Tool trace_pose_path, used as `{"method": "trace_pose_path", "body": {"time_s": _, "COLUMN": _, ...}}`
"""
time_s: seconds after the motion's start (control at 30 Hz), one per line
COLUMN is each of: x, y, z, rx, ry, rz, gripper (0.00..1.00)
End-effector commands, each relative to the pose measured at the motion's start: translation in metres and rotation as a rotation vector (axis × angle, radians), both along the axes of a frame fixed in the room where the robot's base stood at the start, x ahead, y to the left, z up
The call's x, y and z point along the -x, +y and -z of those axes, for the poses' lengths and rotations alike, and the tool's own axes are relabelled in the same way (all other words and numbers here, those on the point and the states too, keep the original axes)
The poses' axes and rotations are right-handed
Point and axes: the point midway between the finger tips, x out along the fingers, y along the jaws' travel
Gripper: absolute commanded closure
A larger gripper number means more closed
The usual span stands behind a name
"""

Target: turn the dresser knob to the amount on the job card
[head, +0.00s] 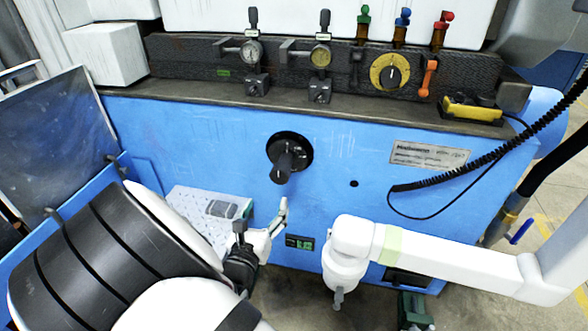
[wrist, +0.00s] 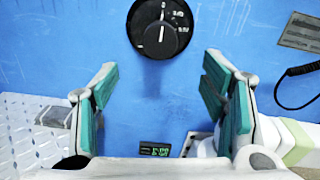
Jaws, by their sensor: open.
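The dresser knob appears to be the round black knob (head: 284,163) on the blue machine front. In the wrist view the knob (wrist: 160,35) shows at top centre, its white pointer line near vertical, with small white scale marks too small to read with certainty. My gripper (head: 263,220) is open and empty, below and in front of the knob. In the wrist view its two teal-padded fingers (wrist: 162,85) stand wide apart, the knob above and between them, not touched. A small green-lit display (wrist: 155,150) sits below; its digits are unclear. I cannot make out a job card.
A perforated pale plate (head: 190,215) with a grey item is at left. A grey nameplate (head: 430,155) and a black coiled cable (head: 470,163) are at right. A yellow dial (head: 390,71) and coloured levers line the ledge. The blue face around the knob is clear.

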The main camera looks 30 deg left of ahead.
Motion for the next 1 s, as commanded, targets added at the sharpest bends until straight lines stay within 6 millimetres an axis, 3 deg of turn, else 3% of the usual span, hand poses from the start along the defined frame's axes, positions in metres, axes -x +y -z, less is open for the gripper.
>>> {"method": "trace_pose_path", "body": {"time_s": 0.17, "x": -0.017, "y": 0.005, "z": 0.0, "rx": 0.0, "ry": -0.002, "rz": -0.001, "gripper": 0.34}}
{"method": "trace_pose_path", "body": {"time_s": 0.7, "x": -0.113, "y": 0.027, "z": 0.001, "rx": -0.001, "ry": -0.001, "rz": 0.002, "gripper": 0.34}}
{"method": "trace_pose_path", "body": {"time_s": 1.0, "x": -0.132, "y": 0.032, "z": 0.0, "rx": -0.001, "ry": 0.0, "rz": 0.0, "gripper": 0.34}}
